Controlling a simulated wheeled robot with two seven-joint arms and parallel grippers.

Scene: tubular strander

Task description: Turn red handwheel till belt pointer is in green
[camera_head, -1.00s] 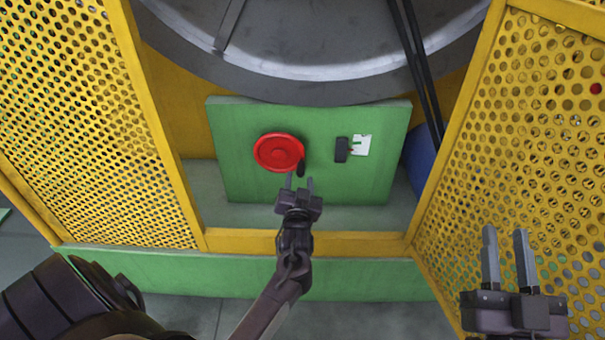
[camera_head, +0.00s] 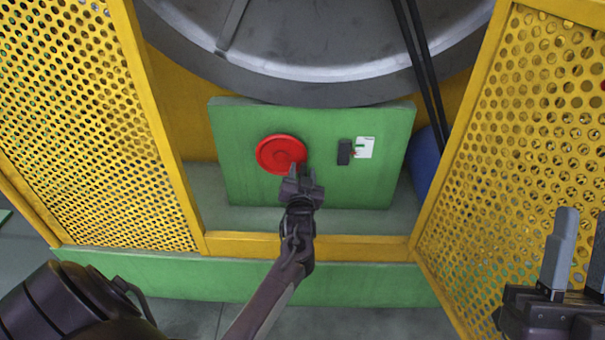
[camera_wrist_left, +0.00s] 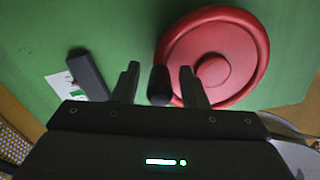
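The red handwheel (camera_head: 280,153) is mounted on the left half of a green panel (camera_head: 240,190). In the left wrist view the handwheel (camera_wrist_left: 215,58) has a black crank handle (camera_wrist_left: 159,86) at its rim. My left gripper (camera_head: 301,170) is at the wheel's lower right edge. In the wrist view its two fingers (camera_wrist_left: 158,70) are apart, one on each side of the handle, with visible gaps. A black block (camera_head: 345,152) and a white scale (camera_head: 365,147) with a green mark sit right of the wheel; the pointer's exact reading is too small to tell. My right gripper (camera_head: 585,215) is open and empty.
Yellow perforated guard doors stand open at left (camera_head: 90,120) and right (camera_head: 520,140). A large grey drum (camera_head: 330,50) is above the panel, with black belts (camera_head: 422,70) at its right. A yellow sill (camera_head: 350,245) runs below.

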